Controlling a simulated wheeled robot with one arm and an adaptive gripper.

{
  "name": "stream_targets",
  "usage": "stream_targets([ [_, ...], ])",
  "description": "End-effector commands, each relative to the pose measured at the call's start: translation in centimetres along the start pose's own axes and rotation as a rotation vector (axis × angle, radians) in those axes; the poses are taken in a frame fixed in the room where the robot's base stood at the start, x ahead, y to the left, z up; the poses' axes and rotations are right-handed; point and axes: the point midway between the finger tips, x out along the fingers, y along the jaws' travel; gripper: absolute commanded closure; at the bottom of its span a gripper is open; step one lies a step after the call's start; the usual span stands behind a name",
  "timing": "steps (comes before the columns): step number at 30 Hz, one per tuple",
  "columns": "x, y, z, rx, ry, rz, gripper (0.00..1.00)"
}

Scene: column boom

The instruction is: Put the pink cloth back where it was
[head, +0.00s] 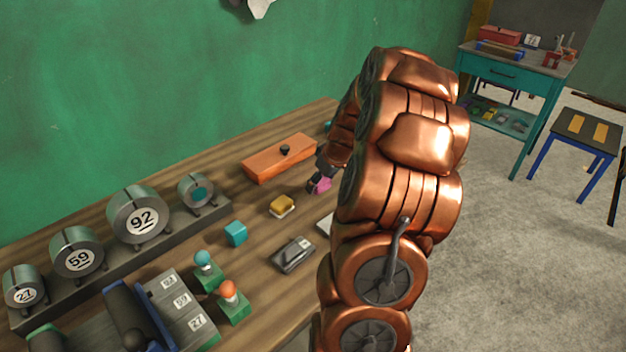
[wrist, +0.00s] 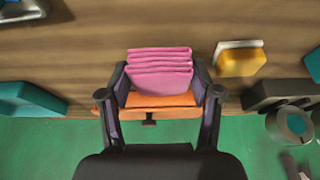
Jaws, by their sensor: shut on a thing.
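The pink cloth (wrist: 159,70) is a folded, layered stack between the two fingers of my gripper (wrist: 159,80) in the wrist view. The gripper is shut on it. In the head view the cloth (head: 322,185) is a small pink patch below my gripper (head: 320,181), mostly hidden by the fingers and my arm. It is at the right of the orange box, over the wooden bench (head: 190,237). I cannot tell whether the cloth touches the bench.
An orange box (head: 265,162) with a dark knob is near the green wall. A yellow sponge (head: 283,203), a cyan cube (head: 236,233) and a dark device (head: 293,254) are on the bench. Numbered cylinders (head: 140,215) stand in a rack at left. Bare wood lies around the sponge.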

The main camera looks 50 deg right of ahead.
Motion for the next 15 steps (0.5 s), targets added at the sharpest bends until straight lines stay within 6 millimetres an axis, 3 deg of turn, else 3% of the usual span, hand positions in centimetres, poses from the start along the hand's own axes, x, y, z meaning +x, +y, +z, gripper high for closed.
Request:
stream_targets([
  [6, 1.1, 0.7, -2.2, -0.001, -0.001, 0.000, 0.69],
  [15, 1.7, 1.0, -3.2, -0.001, 0.000, 0.000, 0.69],
])
